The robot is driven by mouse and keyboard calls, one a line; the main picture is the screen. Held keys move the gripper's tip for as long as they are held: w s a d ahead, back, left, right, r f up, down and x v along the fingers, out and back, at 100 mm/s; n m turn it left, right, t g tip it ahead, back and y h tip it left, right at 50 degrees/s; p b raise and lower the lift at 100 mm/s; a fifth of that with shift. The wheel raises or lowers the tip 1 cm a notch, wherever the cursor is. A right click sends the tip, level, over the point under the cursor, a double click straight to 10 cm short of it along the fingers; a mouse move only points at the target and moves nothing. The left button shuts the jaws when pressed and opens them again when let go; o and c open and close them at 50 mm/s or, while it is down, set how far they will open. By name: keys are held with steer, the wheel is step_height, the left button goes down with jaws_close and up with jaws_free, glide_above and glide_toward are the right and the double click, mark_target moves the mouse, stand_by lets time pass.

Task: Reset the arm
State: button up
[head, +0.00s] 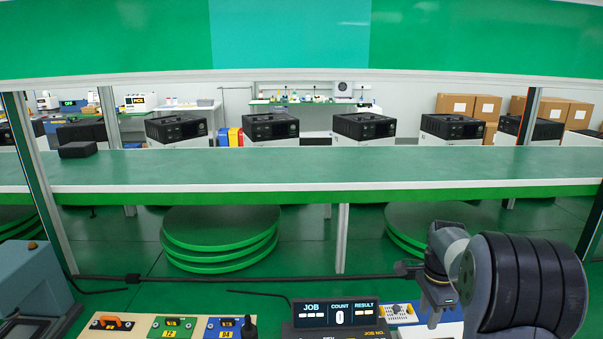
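My arm reaches in from the lower right of the head view, with a thick dark ribbed section and a grey wrist. My gripper (432,318) hangs downward at the lower right, above the near work surface. It is small and seen partly edge-on, so I cannot tell whether its fingers are apart or together. I see no object clearly held in it.
A job-count display (337,313) stands just left of my gripper. Coloured panels (173,328) and a grey-blue machine (35,288) are at lower left. A long green bench (330,167) crosses behind, with a black box (77,149) on it. Stacked green discs (221,240) lie below.

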step_height(320, 180, down, 11)
steer(key=shift+r, duration=0.15)
steer(key=n+p, duration=0.1)
steer(key=n, duration=0.2)
steer(key=shift+s+n, duration=0.15)
steer(key=shift+n, duration=0.15)
steer(key=n+p, duration=0.1)
steer(key=n, duration=0.2)
steer(key=shift+s+d+n+p, duration=0.1)
steer(key=shift+s+n+p, duration=0.05)
steer(key=shift+n+p, duration=0.25)
step_height(320, 180, up, 10)
steer(key=b, duration=0.4)
steer(key=shift+w+d+r, duration=0.15)
steer(key=shift+w+d, duration=0.15)
steer(key=shift+d, duration=0.05)
steer(key=shift+f, duration=0.7)
